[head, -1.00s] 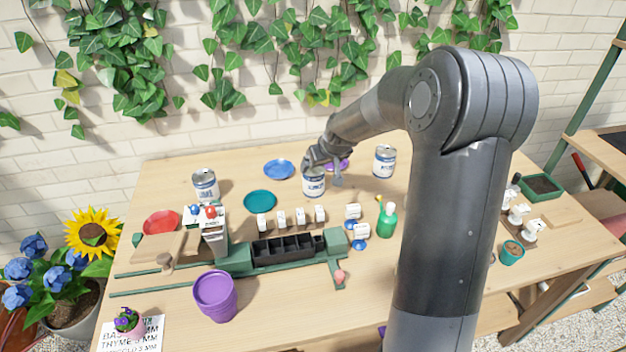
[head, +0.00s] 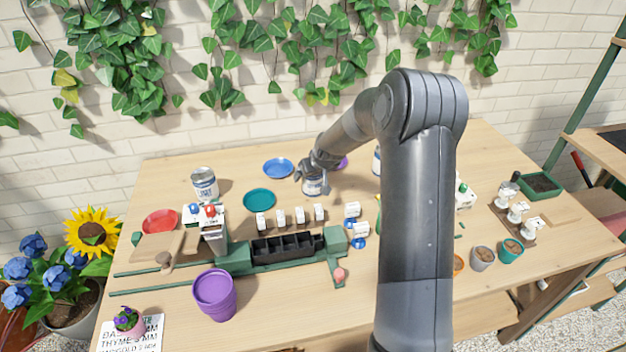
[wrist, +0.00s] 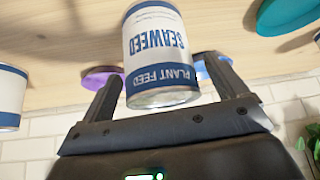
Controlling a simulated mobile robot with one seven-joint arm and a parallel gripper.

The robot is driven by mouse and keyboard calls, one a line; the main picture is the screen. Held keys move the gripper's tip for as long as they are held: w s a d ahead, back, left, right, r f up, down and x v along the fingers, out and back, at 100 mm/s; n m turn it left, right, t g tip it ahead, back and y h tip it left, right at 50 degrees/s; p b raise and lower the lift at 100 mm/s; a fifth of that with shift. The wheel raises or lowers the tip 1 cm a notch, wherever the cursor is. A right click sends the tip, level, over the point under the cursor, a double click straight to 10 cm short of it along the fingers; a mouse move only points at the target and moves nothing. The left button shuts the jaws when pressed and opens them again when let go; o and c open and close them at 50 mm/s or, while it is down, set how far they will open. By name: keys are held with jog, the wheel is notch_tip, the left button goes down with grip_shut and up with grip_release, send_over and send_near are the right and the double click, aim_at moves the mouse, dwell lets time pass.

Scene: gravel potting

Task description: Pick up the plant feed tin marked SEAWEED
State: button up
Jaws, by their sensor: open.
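The SEAWEED plant feed tin (wrist: 160,45) is white with blue bands. In the wrist view it appears upside down, its lettering facing my camera. My gripper (wrist: 160,75) is open, with one finger to either side of the tin; whether they touch it I cannot tell. In the head view, my gripper (head: 312,170) is over the tin (head: 314,188) at the back middle of the table and hides its upper part.
Another tin (head: 205,184) stands to the left; a third (head: 377,160) is partly hidden by my arm. A blue saucer (head: 278,168), teal saucer (head: 259,199) and purple saucer (head: 342,163) lie nearby. Small white-labelled items (head: 300,215) stand in front.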

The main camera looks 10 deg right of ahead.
jog(key=shift+w+f, duration=0.2)
jog(key=shift+f, duration=0.1)
jog(key=c, duration=1.3)
jog(key=shift+r, duration=0.15)
